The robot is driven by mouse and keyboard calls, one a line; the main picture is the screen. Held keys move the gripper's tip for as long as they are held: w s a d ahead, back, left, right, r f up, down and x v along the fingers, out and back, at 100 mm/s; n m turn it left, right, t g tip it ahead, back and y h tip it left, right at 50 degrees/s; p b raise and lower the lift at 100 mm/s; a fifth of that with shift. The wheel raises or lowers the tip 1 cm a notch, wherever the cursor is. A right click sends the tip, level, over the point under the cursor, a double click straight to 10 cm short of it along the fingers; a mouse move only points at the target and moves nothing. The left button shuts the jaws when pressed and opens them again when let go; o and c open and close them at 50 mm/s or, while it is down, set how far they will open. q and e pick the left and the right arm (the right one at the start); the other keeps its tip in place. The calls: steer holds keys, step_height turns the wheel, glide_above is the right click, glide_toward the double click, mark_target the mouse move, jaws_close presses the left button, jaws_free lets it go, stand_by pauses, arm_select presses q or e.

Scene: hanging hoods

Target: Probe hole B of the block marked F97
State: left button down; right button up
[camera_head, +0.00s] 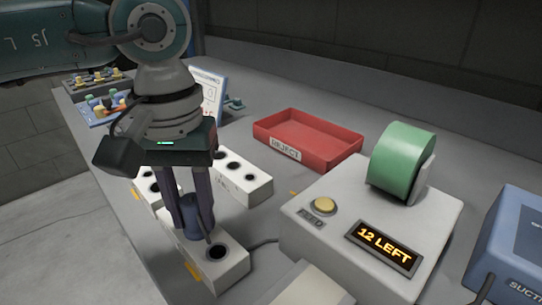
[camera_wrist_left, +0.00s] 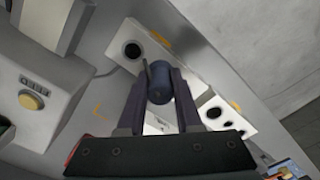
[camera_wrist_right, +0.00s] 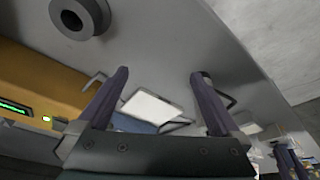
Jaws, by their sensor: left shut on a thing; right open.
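My left gripper (camera_head: 190,232) points down over the nearest white block (camera_head: 232,266) and is shut on a dark blue cylinder, probably the probe (camera_head: 191,219). It also shows between the fingers in the left wrist view (camera_wrist_left: 159,88), with a thin grey rod beside it. One dark hole of the block shows clear of the cylinder; whether the cylinder touches the block I cannot tell. A second white block (camera_head: 257,184) with several holes lies behind, and part of another (camera_head: 146,188) at left. No F97 marking is readable. My right gripper (camera_wrist_right: 160,76) is open and empty.
A red REJECT tray (camera_head: 300,158) lies behind. A label machine (camera_head: 325,240) with a green roll (camera_head: 402,158), yellow button and "12 LEFT" display stands right of the blocks. A blue box (camera_head: 515,245) is at far right. A blue tray of coloured parts (camera_head: 100,117) stands far left.

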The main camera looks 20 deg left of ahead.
arm_select(q)
steer(key=shift+r, duration=0.15)
arm_select(e)
steer(key=shift+r, duration=0.15)
arm_select(q)
steer(key=shift+r+p, duration=1.85)
steer(key=shift+r, duration=1)
arm_select(e)
steer(key=shift+r, duration=1.7)
